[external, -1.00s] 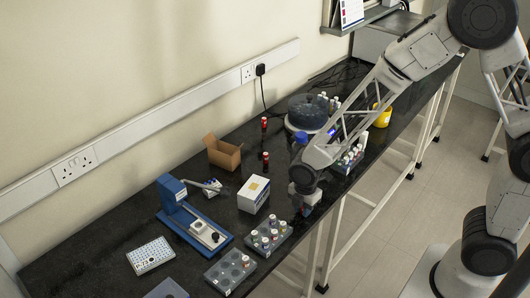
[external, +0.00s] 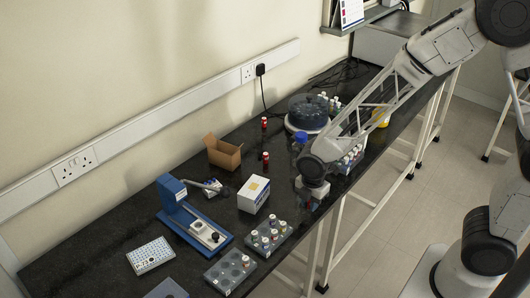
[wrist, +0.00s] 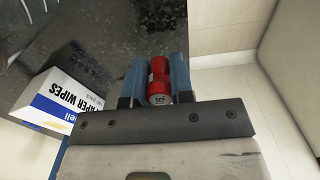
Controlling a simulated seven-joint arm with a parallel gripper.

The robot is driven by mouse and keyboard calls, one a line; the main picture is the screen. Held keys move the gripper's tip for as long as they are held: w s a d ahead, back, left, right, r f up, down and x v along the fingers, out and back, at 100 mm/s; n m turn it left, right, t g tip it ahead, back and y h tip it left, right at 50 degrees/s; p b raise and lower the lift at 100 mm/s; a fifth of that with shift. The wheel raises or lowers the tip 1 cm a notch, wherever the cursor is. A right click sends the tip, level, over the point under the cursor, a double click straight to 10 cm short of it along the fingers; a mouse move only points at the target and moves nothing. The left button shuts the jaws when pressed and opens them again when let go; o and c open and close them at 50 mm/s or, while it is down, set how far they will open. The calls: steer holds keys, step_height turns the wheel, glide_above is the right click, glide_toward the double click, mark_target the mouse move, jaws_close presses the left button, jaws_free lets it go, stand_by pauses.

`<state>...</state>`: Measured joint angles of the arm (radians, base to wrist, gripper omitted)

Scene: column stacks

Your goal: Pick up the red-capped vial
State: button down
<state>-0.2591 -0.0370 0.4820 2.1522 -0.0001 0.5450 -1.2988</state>
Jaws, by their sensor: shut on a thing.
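A red-capped vial (wrist: 159,82) is held between the two blue fingers of my gripper (wrist: 155,77) in the wrist view. In the external view my gripper (external: 308,204) is near the front edge of the bench, right of the grey rack of vials (external: 254,250); the held vial is hardly visible there. Other red-topped vials stand on the bench, one near the back (external: 264,124) and one by the cardboard box (external: 265,160).
A paper wipes box (external: 242,201) stands left of my gripper; it also shows in the wrist view (wrist: 62,108). Behind are a bottle with a blue cap (external: 300,138), a round dark centrifuge (external: 296,121) and another vial rack (external: 347,164). A blue device (external: 180,213) is farther left.

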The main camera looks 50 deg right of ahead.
steer(key=s+d+r, duration=0.1)
steer(key=s+d, duration=0.2)
steer(key=s, duration=1)
steer(key=shift+s+d+r, duration=0.15)
steer(key=shift+s+d, duration=0.05)
stand_by(0.3)
steer(key=w+a+r+n, duration=0.1)
steer(key=w+a+r, duration=0.2)
steer(key=w, duration=0.5)
steer(key=w+a+r+n, duration=0.2)
steer(key=w+a+r, duration=0.2)
steer(key=w, duration=0.5)
steer(key=shift+r, duration=0.15)
glide_above(249, 188)
steer(key=shift+f, duration=0.75)
